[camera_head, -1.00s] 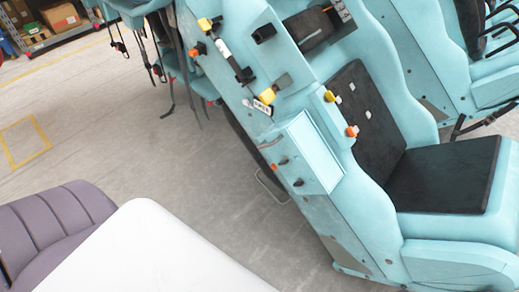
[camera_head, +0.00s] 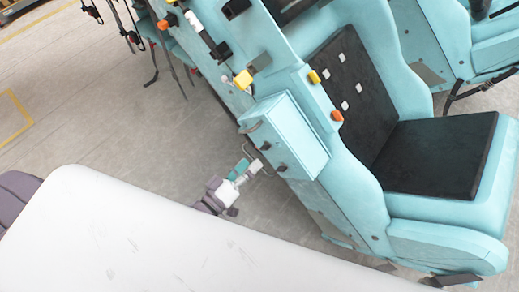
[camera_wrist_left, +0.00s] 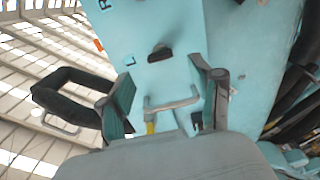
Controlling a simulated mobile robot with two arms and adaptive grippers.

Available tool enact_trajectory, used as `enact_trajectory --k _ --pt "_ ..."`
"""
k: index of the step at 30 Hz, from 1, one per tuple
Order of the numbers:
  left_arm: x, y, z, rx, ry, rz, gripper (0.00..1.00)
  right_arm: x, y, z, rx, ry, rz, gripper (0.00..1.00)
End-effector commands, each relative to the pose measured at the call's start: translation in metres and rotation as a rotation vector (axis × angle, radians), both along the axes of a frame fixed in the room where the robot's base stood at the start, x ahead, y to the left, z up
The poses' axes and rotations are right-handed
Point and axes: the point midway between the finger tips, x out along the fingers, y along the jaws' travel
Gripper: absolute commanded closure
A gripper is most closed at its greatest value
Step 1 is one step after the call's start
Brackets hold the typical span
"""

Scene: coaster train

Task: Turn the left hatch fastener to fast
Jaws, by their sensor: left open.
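The teal car's slanted panel box (camera_head: 290,135) carries two small dark fasteners on its lower side, one further left (camera_head: 265,146) and one further right (camera_head: 281,168). In the left wrist view a black knob (camera_wrist_left: 160,53) stands on the teal panel near a letter L. I cannot tell for sure which fastener this is, or its setting. My left gripper (camera_head: 243,168) is just below and left of the box, open and pointing towards it. Its teal-padded fingers (camera_wrist_left: 167,97) are spread, with the knob beyond them and apart from them.
A grey bar handle (camera_wrist_left: 170,103) shows between the fingers in the left wrist view. A teal seat with black cushions (camera_head: 440,165) stands to the right. A large white surface (camera_head: 150,240) fills the lower left. Open floor (camera_head: 130,120) lies left of the car.

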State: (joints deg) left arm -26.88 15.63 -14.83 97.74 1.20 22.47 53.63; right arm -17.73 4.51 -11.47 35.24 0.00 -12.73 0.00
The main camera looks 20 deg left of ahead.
Motion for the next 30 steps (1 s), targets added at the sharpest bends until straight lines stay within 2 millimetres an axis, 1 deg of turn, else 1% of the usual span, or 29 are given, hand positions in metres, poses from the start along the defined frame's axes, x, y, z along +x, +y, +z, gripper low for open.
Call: enact_trajectory --k 1,4,6,9,13,20,21,29,30 --pt "0.011 -0.004 0.003 -0.002 -0.002 0.001 0.35 0.008 0.001 0.005 0.002 -0.012 0.000 0.34" --pt "0.027 -0.010 0.002 0.000 -0.001 -0.001 0.35 0.019 0.001 0.009 0.003 -0.030 0.000 0.34" --pt "0.035 -0.013 0.001 -0.001 0.000 0.001 0.35 0.023 0.002 0.011 0.004 -0.035 0.000 0.34" --pt "0.044 -0.016 0.000 0.000 0.000 0.000 0.35 0.021 0.002 0.012 0.003 -0.033 0.000 0.34" --pt "0.048 -0.018 -0.001 0.001 0.003 0.000 0.35 0.016 0.001 0.012 0.002 -0.025 0.000 0.34" --pt "0.049 -0.018 -0.001 0.001 0.003 0.000 0.35 0.007 0.001 0.011 0.001 -0.011 0.000 0.34" --pt "0.049 -0.018 -0.001 0.001 0.003 0.000 0.37 0.007 0.001 0.011 0.001 -0.011 0.000 0.34" --pt "0.049 -0.018 -0.001 0.001 0.003 0.000 0.80 0.008 0.000 0.011 0.001 -0.011 0.000 0.34" --pt "0.049 -0.018 -0.001 0.001 0.003 0.000 0.87 0.008 0.000 0.011 0.001 -0.012 0.000 0.34"
